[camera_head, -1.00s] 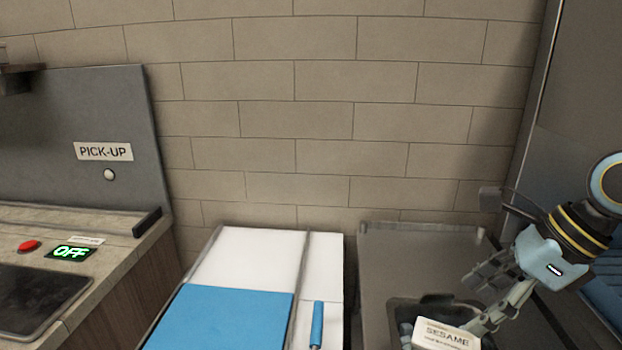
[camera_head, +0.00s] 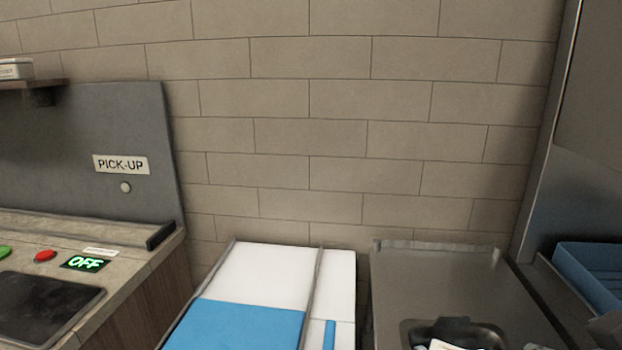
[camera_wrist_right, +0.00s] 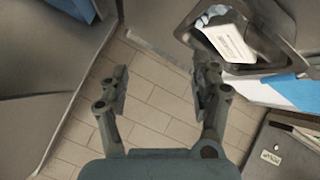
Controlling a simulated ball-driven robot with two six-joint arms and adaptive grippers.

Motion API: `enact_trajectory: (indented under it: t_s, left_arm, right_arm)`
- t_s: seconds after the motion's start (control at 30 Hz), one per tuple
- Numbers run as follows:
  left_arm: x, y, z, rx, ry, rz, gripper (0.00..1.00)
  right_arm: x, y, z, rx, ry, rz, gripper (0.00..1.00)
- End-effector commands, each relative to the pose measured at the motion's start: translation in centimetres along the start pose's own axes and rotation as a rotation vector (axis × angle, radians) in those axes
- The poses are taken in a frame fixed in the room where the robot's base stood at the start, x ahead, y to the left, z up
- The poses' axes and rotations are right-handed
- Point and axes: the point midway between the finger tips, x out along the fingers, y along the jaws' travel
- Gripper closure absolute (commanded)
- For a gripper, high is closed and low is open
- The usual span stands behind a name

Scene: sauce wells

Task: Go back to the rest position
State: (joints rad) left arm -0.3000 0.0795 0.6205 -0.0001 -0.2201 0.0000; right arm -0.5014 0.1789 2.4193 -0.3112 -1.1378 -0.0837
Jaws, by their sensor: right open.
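My left gripper is in neither view. A white labelled packet (camera_wrist_right: 230,42) lies in a dark-rimmed well (camera_wrist_right: 262,66), ahead and to the right of the right fingers and apart from them. In the head view the packet (camera_head: 440,345) is mostly cut off by the bottom edge, in the sunken well (camera_head: 410,328) of the grey metal counter (camera_head: 430,280).
A white board with a blue sheet (camera_head: 245,325) lies left of the metal counter. A blue bin (camera_head: 590,265) stands at right.

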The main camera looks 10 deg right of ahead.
Motion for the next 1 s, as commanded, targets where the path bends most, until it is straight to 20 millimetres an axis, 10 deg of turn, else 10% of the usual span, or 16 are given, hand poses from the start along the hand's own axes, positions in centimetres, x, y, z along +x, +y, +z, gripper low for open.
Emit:
enact_trajectory:
  t_s: [0.33,0.77,1.0]
  left_arm:
    - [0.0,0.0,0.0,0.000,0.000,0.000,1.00]
    - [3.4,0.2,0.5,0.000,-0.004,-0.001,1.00]
    - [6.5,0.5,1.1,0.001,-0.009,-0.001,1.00]
  right_arm:
    - [-6.2,-9.2,9.5,0.199,-0.465,-0.382,0.35]
    - [7.8,-17.0,21.1,0.195,-0.524,-0.372,0.35]
    - [15.3,-24.6,36.2,0.195,-0.597,-0.380,0.35]
